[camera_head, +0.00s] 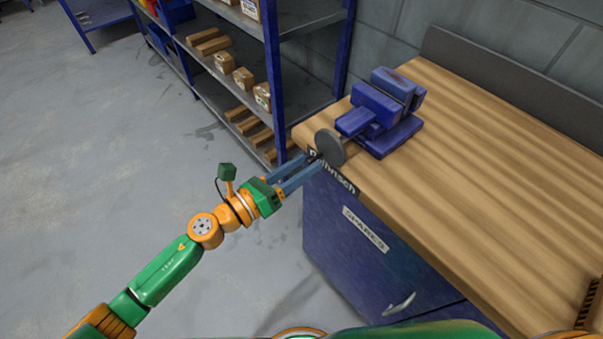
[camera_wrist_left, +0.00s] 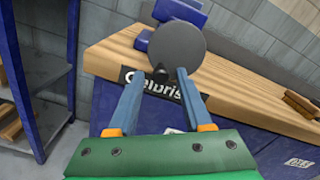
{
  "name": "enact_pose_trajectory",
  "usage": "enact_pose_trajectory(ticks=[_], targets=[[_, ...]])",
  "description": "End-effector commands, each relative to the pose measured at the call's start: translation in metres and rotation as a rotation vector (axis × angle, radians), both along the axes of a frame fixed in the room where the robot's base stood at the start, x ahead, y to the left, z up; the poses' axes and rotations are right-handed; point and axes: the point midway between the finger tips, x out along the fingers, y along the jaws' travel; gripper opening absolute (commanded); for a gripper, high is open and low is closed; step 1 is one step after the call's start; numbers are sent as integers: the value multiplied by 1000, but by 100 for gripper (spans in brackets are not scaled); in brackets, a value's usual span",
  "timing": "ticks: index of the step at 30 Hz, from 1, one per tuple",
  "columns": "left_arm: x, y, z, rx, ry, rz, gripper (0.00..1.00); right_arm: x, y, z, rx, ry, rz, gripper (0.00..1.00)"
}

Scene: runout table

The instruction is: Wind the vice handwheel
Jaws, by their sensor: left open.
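The blue vice (camera_head: 378,112) is mounted near the far left corner of the wooden bench. Its grey handwheel (camera_head: 329,148) is a round disc facing the bench's left end, and it also shows in the left wrist view (camera_wrist_left: 184,50). A small dark handle knob (camera_wrist_left: 161,76) sticks out from the wheel's lower left. My left gripper (camera_head: 314,160) is open, its two blue fingers pointing at the wheel. In the left wrist view the knob appears between the fingertips; I cannot tell whether either finger touches it. My right gripper is not in view.
The wooden bench top (camera_head: 480,170) is mostly clear, above a blue cabinet (camera_head: 345,240) with labels. A blue shelf rack (camera_head: 275,80) with boxes and wooden bars stands behind on the left. The grey floor (camera_head: 100,160) at left is open.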

Motion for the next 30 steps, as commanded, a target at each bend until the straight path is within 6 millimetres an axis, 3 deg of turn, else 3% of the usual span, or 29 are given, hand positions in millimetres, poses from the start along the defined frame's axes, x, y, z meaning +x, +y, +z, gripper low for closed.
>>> enact_pose_trajectory(ticks=[4,10,16,22,30], targets=[[0,-1,1,1,0,0,50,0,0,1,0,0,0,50],[0,-1,0,-1,3,0,0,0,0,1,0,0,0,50],[-1,-1,1,-10,16,-1,0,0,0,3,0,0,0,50],[-7,-6,-1,-172,239,-1,0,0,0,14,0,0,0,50],[-8,-6,-2,-195,271,-1,0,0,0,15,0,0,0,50]])
